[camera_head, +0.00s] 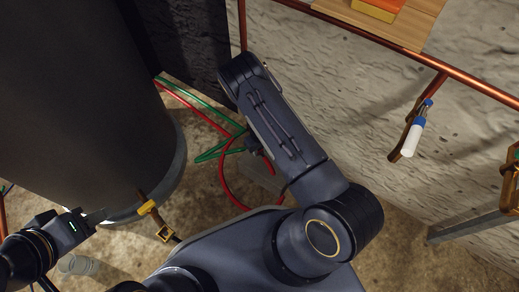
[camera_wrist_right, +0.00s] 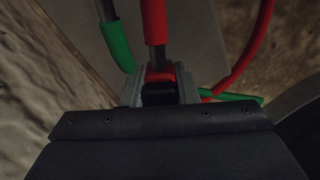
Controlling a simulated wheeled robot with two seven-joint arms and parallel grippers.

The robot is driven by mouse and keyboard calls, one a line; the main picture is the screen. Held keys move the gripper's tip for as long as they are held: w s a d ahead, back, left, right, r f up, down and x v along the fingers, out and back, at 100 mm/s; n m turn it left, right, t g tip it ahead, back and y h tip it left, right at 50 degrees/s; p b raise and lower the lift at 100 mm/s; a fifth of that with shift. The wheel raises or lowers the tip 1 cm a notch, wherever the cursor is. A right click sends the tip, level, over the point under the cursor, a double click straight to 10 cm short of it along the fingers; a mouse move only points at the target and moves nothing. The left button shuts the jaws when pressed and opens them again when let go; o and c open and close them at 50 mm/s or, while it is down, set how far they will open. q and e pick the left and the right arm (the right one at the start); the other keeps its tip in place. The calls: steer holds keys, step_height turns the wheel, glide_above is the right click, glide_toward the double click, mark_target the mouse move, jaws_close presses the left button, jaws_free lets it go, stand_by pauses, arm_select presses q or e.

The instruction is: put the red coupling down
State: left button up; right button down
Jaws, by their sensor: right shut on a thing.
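My right gripper (camera_wrist_right: 160,88) is shut on a red coupling (camera_wrist_right: 160,76) in the right wrist view. Its grey fingers stand on either side of the coupling, and only a small part of the red shows between them. A grey metal piece and a red hose (camera_wrist_right: 154,18) run up from it. In the head view my right arm hides most of the coupling area. My left gripper (camera_head: 97,217) is at the lower left of the head view, beside the dark tank's base; its finger gap is not clear.
A green hose (camera_wrist_right: 118,46) lies next to the grip in the wrist view. A large dark tank (camera_head: 75,95) fills the left of the head view. A copper pipe (camera_head: 465,80) runs along the stone wall, with a white-and-blue fitting (camera_head: 413,135) on a bracket. Bare floor (camera_head: 405,265) shows lower right.

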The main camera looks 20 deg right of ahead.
steer(key=shift+f+b, duration=0.5)
steer(key=c, duration=1.1)
jaws_free()
steer(key=shift+r, duration=0.1)
steer(key=shift+r, duration=0.1)
